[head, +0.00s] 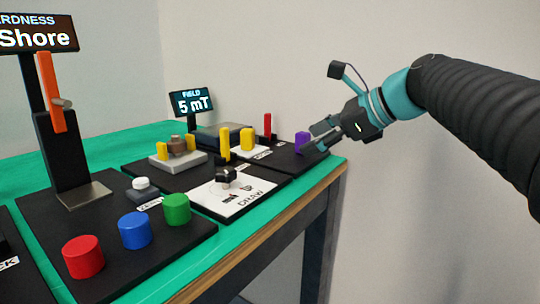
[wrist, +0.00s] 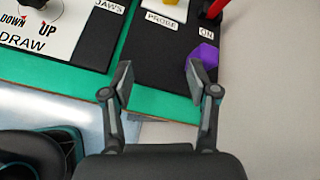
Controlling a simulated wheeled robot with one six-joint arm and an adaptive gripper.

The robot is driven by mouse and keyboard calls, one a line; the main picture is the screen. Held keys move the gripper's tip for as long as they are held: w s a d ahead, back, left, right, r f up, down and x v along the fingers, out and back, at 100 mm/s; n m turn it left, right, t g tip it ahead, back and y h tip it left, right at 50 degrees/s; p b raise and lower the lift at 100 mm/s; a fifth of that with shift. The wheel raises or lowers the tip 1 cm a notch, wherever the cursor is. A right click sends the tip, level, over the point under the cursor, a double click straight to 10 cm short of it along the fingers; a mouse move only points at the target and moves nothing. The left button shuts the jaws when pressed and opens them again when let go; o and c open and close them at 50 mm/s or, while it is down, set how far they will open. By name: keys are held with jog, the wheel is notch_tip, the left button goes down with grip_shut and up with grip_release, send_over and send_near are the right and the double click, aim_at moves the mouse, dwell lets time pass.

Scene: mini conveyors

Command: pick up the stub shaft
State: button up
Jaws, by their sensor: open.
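A purple faceted upright piece (head: 301,141), which looks like the stub shaft, stands near the right end of the black panel. In the wrist view the purple piece (wrist: 204,53) lies beyond my right finger, which covers part of its lower edge. My gripper (head: 321,136) is open and empty, close to the right of the piece in the head view. In the wrist view my gripper (wrist: 158,82) has its fingers spread over the panel's edge, and the piece is not centred between them. I cannot tell whether the finger touches it.
A white DRAW plate with a black knob (head: 227,175) is nearer. Red (head: 83,257), blue and green buttons sit in front. The table's wooden edge (head: 258,240) runs below.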

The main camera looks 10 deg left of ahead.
jog(key=w+a+r+m+y, duration=0.1)
jog(key=w+a+m+b, duration=0.1)
jog(key=w+a+r+m+g+y, duration=0.1)
jog(key=a, duration=0.1)
jog(key=shift+w+a+r+y, duration=0.1)
jog(key=shift+w+r+y, duration=0.2)
jog(key=shift+w+r, duration=0.05)
jog(key=b, duration=0.2)
send_near(247, 129)
jog(key=x, duration=0.2)
jog(key=f+x, duration=0.1)
jog(key=x, duration=0.2)
jog(key=shift+d, duration=0.2)
jog(key=shift+b+x, duration=0.4)
jog(key=shift+x, duration=2.3)
jog(key=shift+s+r, duration=0.15)
grip_shut()
